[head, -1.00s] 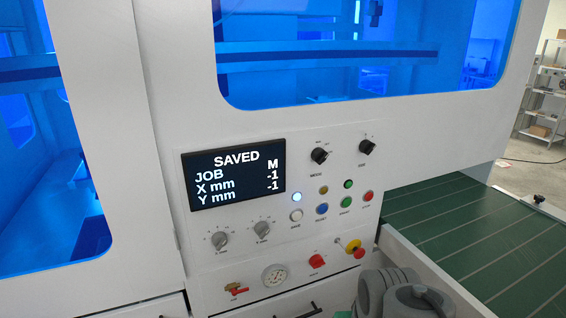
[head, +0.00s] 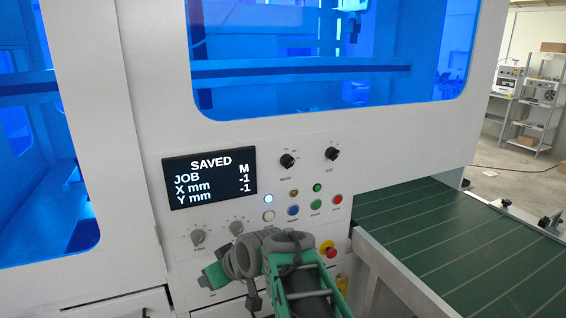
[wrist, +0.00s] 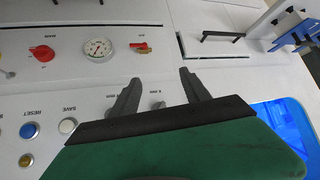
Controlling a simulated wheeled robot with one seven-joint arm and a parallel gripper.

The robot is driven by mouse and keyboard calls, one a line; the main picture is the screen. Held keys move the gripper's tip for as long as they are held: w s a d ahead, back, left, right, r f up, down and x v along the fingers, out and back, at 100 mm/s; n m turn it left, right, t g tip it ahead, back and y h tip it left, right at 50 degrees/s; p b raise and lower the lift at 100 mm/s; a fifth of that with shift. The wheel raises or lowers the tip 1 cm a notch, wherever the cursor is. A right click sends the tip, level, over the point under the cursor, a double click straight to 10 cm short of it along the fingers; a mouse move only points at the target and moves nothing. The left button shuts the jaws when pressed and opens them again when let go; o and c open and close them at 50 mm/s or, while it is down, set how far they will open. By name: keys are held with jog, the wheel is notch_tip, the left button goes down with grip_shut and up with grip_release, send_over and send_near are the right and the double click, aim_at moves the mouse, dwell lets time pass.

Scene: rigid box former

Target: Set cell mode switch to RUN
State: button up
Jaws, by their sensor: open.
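The cell mode switch is the black rotary knob marked MODE (head: 287,160) on the white panel, right of the display. Its position marks are too small to read in the head view, and it is out of the wrist view. The display (head: 209,178) reads SAVED, JOB M, X mm -1, Y mm -1. My gripper (wrist: 157,84) is open and empty, with its two dark fingers over the lower panel near the small grey knobs. It is below and left of the mode switch; in the head view my arm hides the fingertips.
A second black knob (head: 332,154) sits right of the mode switch. Below are lit and coloured buttons, including a red one (head: 337,200). A green conveyor (head: 450,235) lies right. A gauge (wrist: 97,48) shows on the lower panel.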

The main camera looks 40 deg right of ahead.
jog(key=w+d+r+t, duration=0.25)
jog(key=d+r, duration=0.25)
jog(key=d, duration=0.3)
jog(key=m+t+h+p, duration=0.1)
jog(key=t+h+p, duration=0.1)
jog(key=t+h, duration=0.35)
send_near(291, 164)
jog(key=w+d, duration=0.1)
jog(key=w, duration=0.1)
jog(key=shift+t+y, duration=0.4)
jog(key=shift+y, duration=0.05)
jog(key=p+x, duration=0.2)
jog(key=x, duration=0.4)
jog(key=shift+w+d+f, duration=0.1)
jog(key=shift+w+f, duration=0.1)
jog(key=shift+w, duration=0.15)
jog(key=shift+w+f, duration=0.1)
jog(key=shift+w, duration=0.15)
jog(key=shift+c, duration=0.4)
grip_shut()
